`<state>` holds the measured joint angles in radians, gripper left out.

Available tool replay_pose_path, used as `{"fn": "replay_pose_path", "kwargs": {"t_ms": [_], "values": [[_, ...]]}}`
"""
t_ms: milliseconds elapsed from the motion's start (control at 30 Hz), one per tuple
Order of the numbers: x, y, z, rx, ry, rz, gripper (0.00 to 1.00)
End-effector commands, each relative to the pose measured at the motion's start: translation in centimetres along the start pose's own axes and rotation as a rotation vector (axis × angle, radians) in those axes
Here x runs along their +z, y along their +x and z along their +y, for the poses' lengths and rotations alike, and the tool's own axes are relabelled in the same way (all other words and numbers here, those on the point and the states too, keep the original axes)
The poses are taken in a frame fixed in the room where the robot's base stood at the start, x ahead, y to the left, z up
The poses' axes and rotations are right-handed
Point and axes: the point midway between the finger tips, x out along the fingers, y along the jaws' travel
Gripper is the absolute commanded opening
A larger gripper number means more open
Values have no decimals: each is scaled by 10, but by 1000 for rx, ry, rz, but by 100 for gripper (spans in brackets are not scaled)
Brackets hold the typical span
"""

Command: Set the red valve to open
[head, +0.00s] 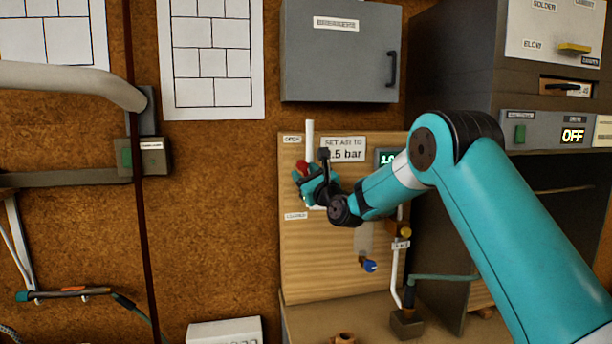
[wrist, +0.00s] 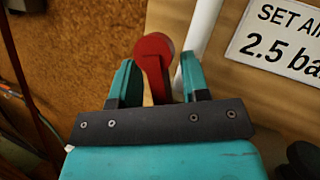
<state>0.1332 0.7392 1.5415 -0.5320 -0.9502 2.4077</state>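The red valve (head: 302,166) is on the wooden panel by a white vertical pipe, mostly hidden behind my gripper in the head view. In the wrist view the red valve (wrist: 153,50) shows a round end at the top and a lever running down between my fingers. My gripper (head: 306,181) is at the valve. In the wrist view my gripper (wrist: 157,66) is open, one finger on each side of the lever, with gaps visible. An OPEN label (head: 292,139) is above the valve and a CLOSED label (head: 296,216) is below it.
A sign (head: 343,149) reading 2.5 bar and a partly covered display (head: 386,157) are right of the valve. A blue knob (head: 369,266) and a yellow fitting (head: 404,230) are lower on the panel. A grey cabinet (head: 338,60) hangs above.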

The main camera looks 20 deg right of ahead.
Motion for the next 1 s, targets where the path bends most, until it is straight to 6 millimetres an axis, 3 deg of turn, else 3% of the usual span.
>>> {"fn": "replay_pose_path", "kwargs": {"t_ms": [267, 700, 1000], "values": [[-3, -14, 1, 1, 0, 1, 42], [-7, -122, 2, -4, 0, 0, 42], [-3, -169, 0, -2, 0, 1, 42]]}}
